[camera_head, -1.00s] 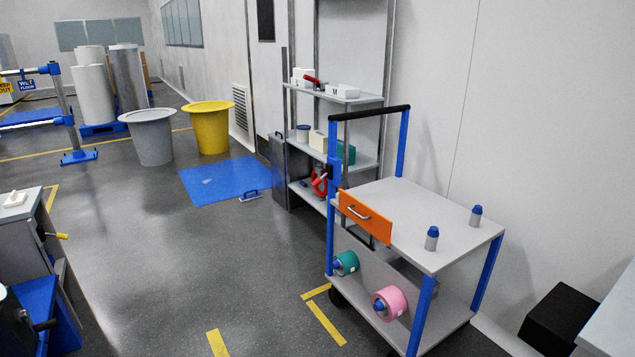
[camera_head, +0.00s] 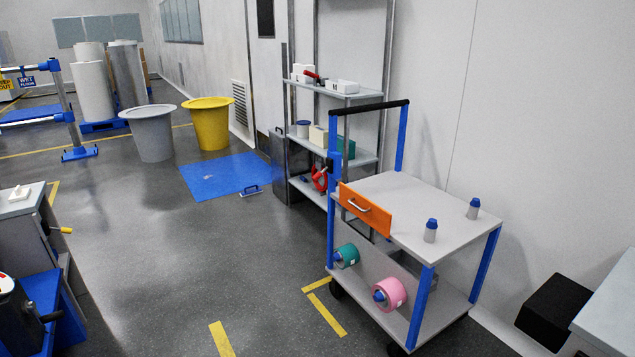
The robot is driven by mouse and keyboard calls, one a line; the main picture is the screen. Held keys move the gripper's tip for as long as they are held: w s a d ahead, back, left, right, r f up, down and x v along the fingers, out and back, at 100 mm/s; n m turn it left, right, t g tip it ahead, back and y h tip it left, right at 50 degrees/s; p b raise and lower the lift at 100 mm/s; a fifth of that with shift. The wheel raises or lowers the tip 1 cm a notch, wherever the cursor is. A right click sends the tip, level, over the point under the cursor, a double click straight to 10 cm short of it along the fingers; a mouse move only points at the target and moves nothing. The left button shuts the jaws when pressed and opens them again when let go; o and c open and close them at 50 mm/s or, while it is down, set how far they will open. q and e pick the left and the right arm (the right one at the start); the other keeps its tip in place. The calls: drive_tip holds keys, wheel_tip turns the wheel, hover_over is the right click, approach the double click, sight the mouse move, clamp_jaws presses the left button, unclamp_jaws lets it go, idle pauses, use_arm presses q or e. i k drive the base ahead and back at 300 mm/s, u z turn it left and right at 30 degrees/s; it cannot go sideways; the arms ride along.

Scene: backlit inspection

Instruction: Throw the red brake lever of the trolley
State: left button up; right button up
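The trolley (camera_head: 455,232) stands at right of centre, with a grey top, blue posts and a black push bar (camera_head: 369,107). A small red, looped part (camera_head: 320,178) shows beside its left rear post, below a dark bracket (camera_head: 331,165). I cannot tell whether this red part is the brake lever on the trolley or an item on the shelf behind. An orange drawer front (camera_head: 365,210) with a pale handle is on the trolley's left side. Neither of my grippers is in view.
Two blue-capped bottles (camera_head: 431,232) stand on the trolley top; pink (camera_head: 391,294) and teal rolls lie below. A shelf rack (camera_head: 348,97) is behind. A black box (camera_head: 556,312) and pale worktop (camera_head: 610,315) are at right.

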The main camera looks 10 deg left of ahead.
sight(319, 176)
drive_tip(key=u, duration=1.2)
drive_tip(key=i, duration=2.15)
drive_tip(key=z, duration=1.25)
drive_tip(key=i, duration=0.85)
drive_tip(key=z, duration=0.8)
